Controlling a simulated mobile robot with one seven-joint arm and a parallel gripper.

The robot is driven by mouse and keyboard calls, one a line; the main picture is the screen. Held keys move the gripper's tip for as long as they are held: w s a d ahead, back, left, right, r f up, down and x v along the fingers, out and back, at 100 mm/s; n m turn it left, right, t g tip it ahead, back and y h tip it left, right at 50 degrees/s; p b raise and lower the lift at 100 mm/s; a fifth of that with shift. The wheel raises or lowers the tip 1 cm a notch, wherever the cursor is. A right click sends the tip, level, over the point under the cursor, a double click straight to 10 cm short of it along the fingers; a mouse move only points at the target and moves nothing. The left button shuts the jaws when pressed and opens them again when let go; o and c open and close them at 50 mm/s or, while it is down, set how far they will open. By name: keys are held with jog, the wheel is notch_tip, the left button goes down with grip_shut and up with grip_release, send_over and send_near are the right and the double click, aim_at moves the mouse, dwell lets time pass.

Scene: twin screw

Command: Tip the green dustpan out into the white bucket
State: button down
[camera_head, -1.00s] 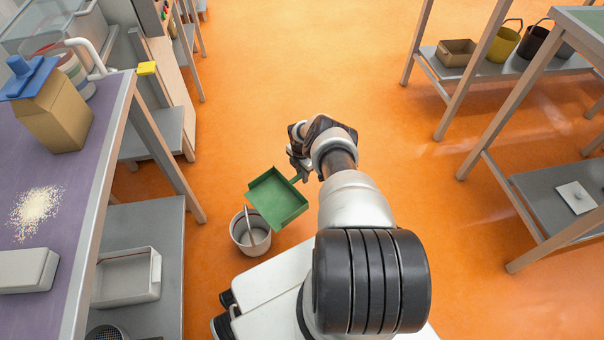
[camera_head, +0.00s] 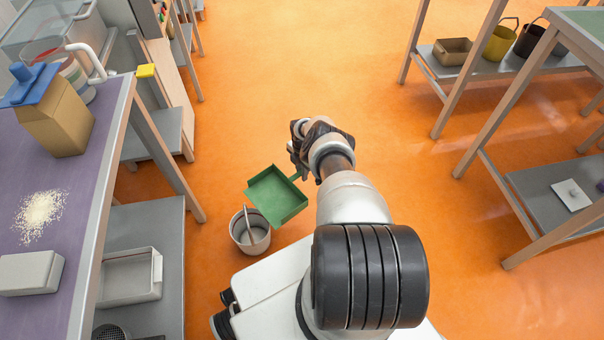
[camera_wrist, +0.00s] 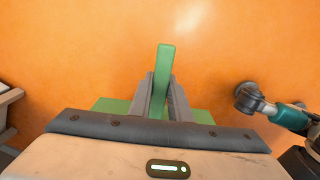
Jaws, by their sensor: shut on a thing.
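My gripper (camera_wrist: 162,98) is shut on the handle of the green dustpan (camera_head: 276,196). In the head view the dustpan hangs at the end of my arm, its pan to the lower left of the gripper, and it looks empty. In the wrist view the green handle (camera_wrist: 164,62) stands between the two fingers, and parts of the pan show behind them. The white bucket (camera_head: 238,232) stands on the floor just left of and below the pan in the picture. The pan overlaps its right edge from above. A grey stick-like handle shows across the bucket's opening.
A purple-topped table (camera_head: 92,160) at the left bears a pale crumb pile (camera_head: 41,213), a tan box with a blue lid (camera_head: 55,118) and a grey block (camera_head: 30,273). Shelves (camera_head: 530,180) stand at the right. The orange floor between is clear.

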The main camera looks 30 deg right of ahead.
jog(key=shift+r, duration=0.4)
jog(key=shift+r+p, duration=2.95)
jog(key=shift+r, duration=1.05)
